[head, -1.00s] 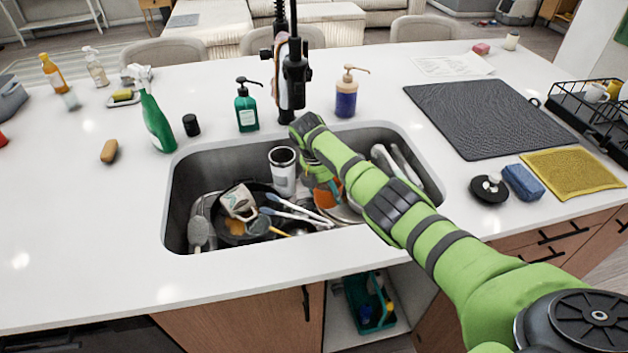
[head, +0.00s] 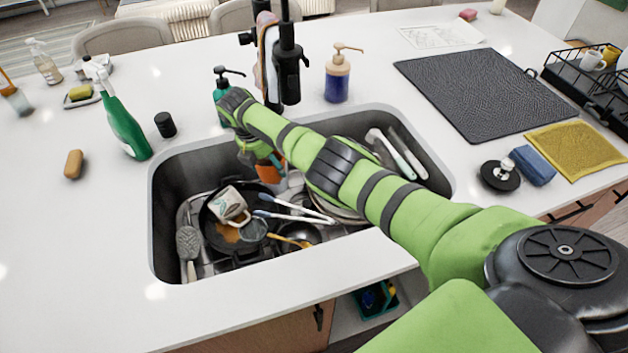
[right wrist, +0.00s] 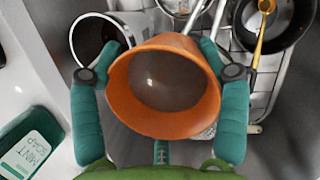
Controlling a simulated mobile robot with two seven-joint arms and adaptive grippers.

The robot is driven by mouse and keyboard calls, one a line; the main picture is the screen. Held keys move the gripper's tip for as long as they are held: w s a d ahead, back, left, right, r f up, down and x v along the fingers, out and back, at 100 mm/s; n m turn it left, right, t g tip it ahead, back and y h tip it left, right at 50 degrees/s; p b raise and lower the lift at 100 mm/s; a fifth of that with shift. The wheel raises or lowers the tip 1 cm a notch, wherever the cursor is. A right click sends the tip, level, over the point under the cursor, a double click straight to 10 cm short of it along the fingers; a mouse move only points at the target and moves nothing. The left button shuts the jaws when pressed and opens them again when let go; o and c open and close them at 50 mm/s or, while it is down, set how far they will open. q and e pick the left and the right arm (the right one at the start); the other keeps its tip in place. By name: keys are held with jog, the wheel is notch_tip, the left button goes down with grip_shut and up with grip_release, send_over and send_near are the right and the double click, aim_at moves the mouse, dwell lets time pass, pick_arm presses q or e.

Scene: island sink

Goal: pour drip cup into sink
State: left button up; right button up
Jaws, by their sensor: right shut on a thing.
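My right gripper (head: 262,160) is shut on an orange cup (head: 270,170) and holds it over the back left of the sink (head: 188,168). In the right wrist view the teal fingers of the gripper (right wrist: 165,58) press on both sides of the orange cup (right wrist: 128,105). Its round mouth faces the camera, with a brownish-grey inside; I cannot tell how much liquid is in it. My forearm hides part of the sink and most of the cup in the head view. My left gripper is not in view.
The sink holds a dark pan (head: 212,238), a patterned mug (head: 228,203), tongs, a brush (head: 188,243) and plates. A metal-rimmed tumbler (right wrist: 92,38) is beside the held cup. A teal soap bottle (right wrist: 32,145) stands close by on the counter. The black faucet (head: 287,60) rises behind the sink.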

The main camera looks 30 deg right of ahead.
aim_at(282, 161)
jog(key=shift+s, duration=0.1)
jog(key=shift+d+r+p, duration=0.1)
jog(key=shift+p, duration=0.3)
jog(key=p, duration=0.2)
jog(key=t+p, duration=0.1)
jog(key=p, duration=0.1)
jog(key=shift+s+d+r+y, duration=0.2)
jog(key=shift+s+y, duration=0.1)
jog(key=shift+s, duration=0.05)
jog(key=shift+s+d+f+t+p, duration=0.15)
jog(key=shift+f+t+p, duration=0.15)
jog(key=shift+p, duration=0.15)
jog(key=p, duration=0.1)
jog(key=s+t+y+p, duration=0.1)
jog(key=p, duration=0.1)
jog(key=shift+d+r+m, duration=0.2)
jog(key=shift+r+m, duration=0.1)
jog(key=shift+r, duration=0.05)
jog(key=shift+s+d+t+y+p, duration=0.2)
jog(key=shift+s+t+y+p, duration=0.15)
jog(key=shift+t+p, duration=0.35)
jog(key=shift+s+d+r+t+y+p, duration=0.15)
jog(key=shift+s+d+r+t+y, duration=0.15)
jog(key=shift+s+t, duration=0.25)
jog(key=shift+s+d+r+t+y+p, duration=0.15)
jog(key=shift+s+d+r+t+y, duration=0.2)
jog(key=shift+t, duration=0.3)
jog(key=shift+s+f+m, duration=0.1)
jog(key=shift+s+m, duration=0.15)
jog(key=shift+m, duration=0.05)
